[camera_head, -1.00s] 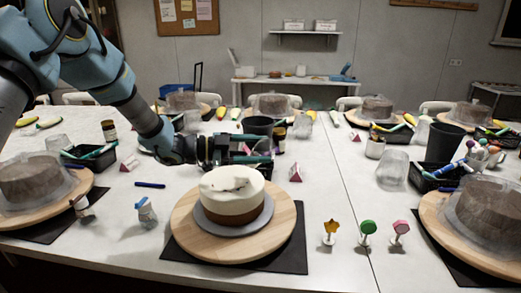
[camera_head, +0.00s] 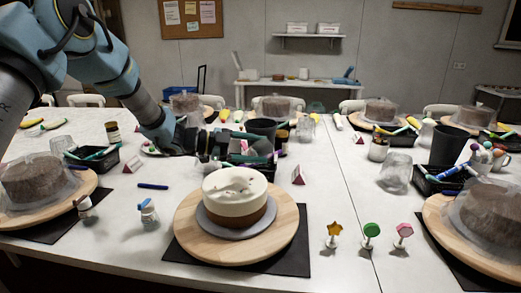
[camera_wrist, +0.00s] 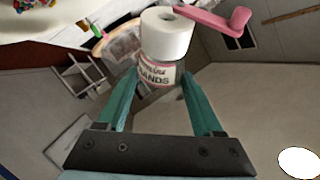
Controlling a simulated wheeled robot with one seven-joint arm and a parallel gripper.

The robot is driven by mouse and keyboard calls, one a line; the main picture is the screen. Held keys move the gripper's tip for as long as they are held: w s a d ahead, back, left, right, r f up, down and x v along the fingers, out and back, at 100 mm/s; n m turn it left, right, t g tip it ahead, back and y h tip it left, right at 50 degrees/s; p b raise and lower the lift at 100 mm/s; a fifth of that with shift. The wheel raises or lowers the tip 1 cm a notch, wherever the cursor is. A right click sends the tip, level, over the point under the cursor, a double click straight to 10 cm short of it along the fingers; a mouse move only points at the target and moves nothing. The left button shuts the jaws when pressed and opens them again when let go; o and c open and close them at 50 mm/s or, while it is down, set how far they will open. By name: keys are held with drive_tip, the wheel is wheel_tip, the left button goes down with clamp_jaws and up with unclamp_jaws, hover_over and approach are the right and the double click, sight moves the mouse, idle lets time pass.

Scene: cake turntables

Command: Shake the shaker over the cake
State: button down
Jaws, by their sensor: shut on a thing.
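The cake (camera_head: 236,189) has a white upper layer and a brown lower layer, with small specks and shadow on top. It sits on a grey disc on a round wooden turntable (camera_head: 285,225). My gripper (camera_head: 262,158) is behind and above the cake in the head view, level with its back edge. In the wrist view my gripper (camera_wrist: 158,76) is shut on the shaker (camera_wrist: 166,36), a labelled jar with a white top and a pink crank handle. In the head view the shaker is hard to make out.
Pink, green and yellow stamps (camera_head: 371,236) stand right of the turntable. Covered brown cakes (camera_head: 40,180) stand on other turntables. A black tray (camera_head: 440,180) is at the right.

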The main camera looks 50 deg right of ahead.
drive_tip(key=shift+w+r+n, duration=0.2)
drive_tip(key=shift+n, duration=0.1)
drive_tip(key=shift+s+r+p, duration=0.35)
drive_tip(key=shift+s+r, duration=0.1)
drive_tip(key=shift+r, duration=0.05)
drive_tip(key=shift+w+f+b, duration=0.45)
drive_tip(key=shift+f, duration=0.15)
drive_tip(key=shift+w+r+g+h, duration=0.2)
drive_tip(key=shift+g+h, duration=0.1)
drive_tip(key=shift+g, duration=0.1)
drive_tip(key=shift+s+r, duration=0.1)
